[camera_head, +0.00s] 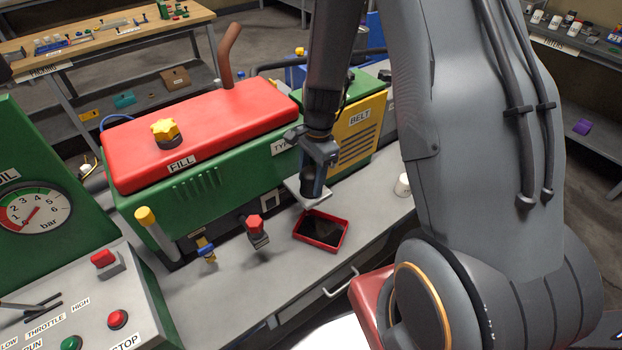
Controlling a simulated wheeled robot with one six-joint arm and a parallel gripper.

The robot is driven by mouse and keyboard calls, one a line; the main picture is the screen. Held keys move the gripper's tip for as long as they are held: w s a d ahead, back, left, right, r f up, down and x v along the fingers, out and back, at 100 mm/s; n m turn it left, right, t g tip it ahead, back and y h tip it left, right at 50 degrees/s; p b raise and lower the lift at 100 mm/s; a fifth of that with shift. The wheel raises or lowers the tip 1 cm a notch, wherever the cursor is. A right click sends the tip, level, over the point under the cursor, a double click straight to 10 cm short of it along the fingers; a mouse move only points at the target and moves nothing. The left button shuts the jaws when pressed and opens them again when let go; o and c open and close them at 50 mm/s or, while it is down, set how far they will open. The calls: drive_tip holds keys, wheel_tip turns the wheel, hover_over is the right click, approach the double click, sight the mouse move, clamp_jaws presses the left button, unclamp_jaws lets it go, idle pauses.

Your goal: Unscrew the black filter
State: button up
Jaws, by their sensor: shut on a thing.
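My gripper (315,182) points down in front of the green engine housing, at its right end. It is shut on the black filter (307,187), a dark cylinder that shows only in part between the fingers. A pale bracket or plate (293,187) is beside the filter. I cannot tell whether the filter is still threaded on its mount. A red tray (346,236) with a dark inside sits on the grey bench just below the gripper.
A red-knobbed valve (254,226) and a blue-handled valve (206,248) stand left of the tray. A white cylinder (403,185) stands on the bench at right. The red tank (225,125) with a yellow cap lies behind. The bench front by the handle is clear.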

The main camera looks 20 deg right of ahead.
drive_tip(key=n, duration=0.4)
drive_tip(key=shift+n, duration=0.4)
drive_tip(key=shift+n+g, duration=0.3)
drive_tip(key=shift+n, duration=0.5)
drive_tip(key=n, duration=0.3)
drive_tip(key=shift+h, duration=0.4)
drive_tip(key=n, duration=0.3)
drive_tip(key=shift+s, duration=0.1)
